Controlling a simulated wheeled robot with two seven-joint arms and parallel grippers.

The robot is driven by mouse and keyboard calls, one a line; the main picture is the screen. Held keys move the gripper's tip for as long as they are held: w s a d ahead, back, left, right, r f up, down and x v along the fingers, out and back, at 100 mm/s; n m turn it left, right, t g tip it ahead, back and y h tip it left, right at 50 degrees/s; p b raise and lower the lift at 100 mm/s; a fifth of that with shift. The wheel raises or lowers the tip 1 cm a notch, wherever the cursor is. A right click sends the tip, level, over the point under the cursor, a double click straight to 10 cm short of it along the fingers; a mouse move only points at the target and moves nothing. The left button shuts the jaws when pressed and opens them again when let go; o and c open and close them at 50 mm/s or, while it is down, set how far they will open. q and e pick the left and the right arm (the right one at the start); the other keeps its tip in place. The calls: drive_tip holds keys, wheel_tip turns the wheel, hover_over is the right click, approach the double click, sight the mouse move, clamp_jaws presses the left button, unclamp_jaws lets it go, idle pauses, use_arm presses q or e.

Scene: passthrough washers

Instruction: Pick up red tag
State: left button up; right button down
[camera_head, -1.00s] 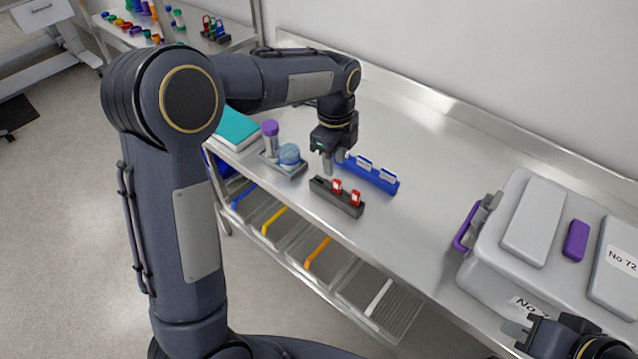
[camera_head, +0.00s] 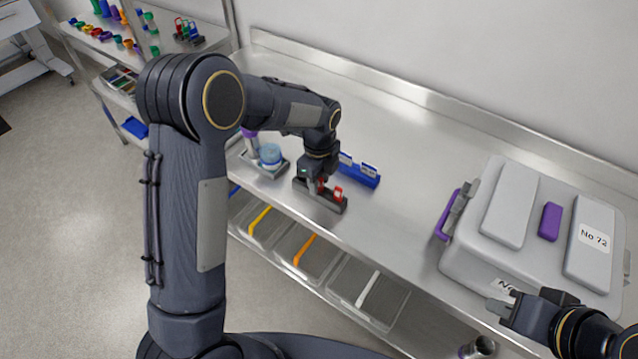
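Two red tags stand upright in a dark grey rack on the metal counter. The right red tag (camera_head: 338,194) is in plain view at the right part of the rack (camera_head: 327,204). The other red tag (camera_head: 321,185) is mostly hidden by my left gripper (camera_head: 316,190). The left gripper points down at the rack, with its fingers at this tag. I cannot tell whether they are closed on it. My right gripper (camera_head: 499,309) is low at the right, in front of the grey case, and holds no visible tag. Its finger gap is unclear.
A blue rack (camera_head: 362,176) with white tags stands just behind the grey rack. A holder with a blue-lidded jar (camera_head: 270,155) and a purple-capped tube (camera_head: 250,139) is to the left. A large grey case (camera_head: 470,262) fills the right. The counter's middle is clear.

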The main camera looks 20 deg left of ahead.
use_arm(q)
clamp_jaws()
drive_tip(key=shift+r, duration=0.15)
